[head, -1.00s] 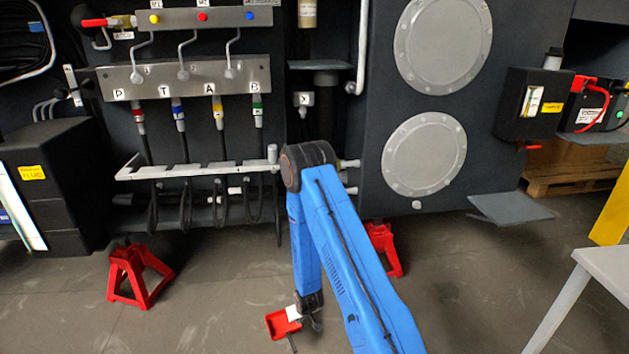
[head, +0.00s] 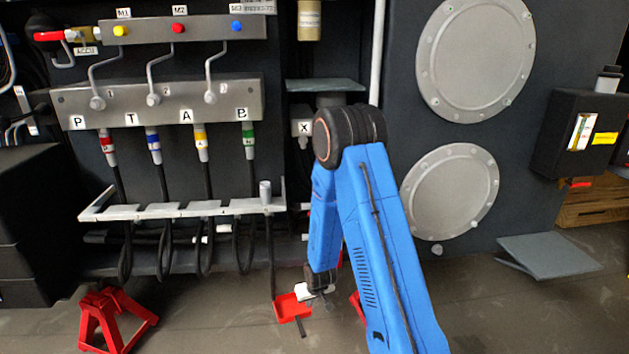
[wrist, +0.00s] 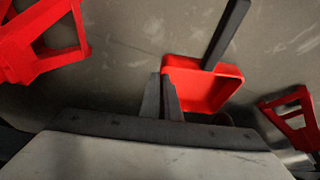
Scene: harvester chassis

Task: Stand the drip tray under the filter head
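The red drip tray (head: 292,308) is low in front of the chassis in the head view, its dark handle pointing toward me. In the wrist view the tray (wrist: 230,72) shows its open inside, with the dark handle rising from its far edge. My gripper (wrist: 161,78) has its two fingers close together at the tray's left wall, seemingly pinching it. In the head view the gripper (head: 322,296) is beside the tray. A dark cylindrical fitting (head: 332,100) under a grey plate may be the filter head; it is partly behind my arm.
A red jack stand (head: 112,318) is at the lower left; another (head: 356,305) is partly behind my arm. A hose rail (head: 185,209) with hanging loops juts out left of my arm. Open floor lies between.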

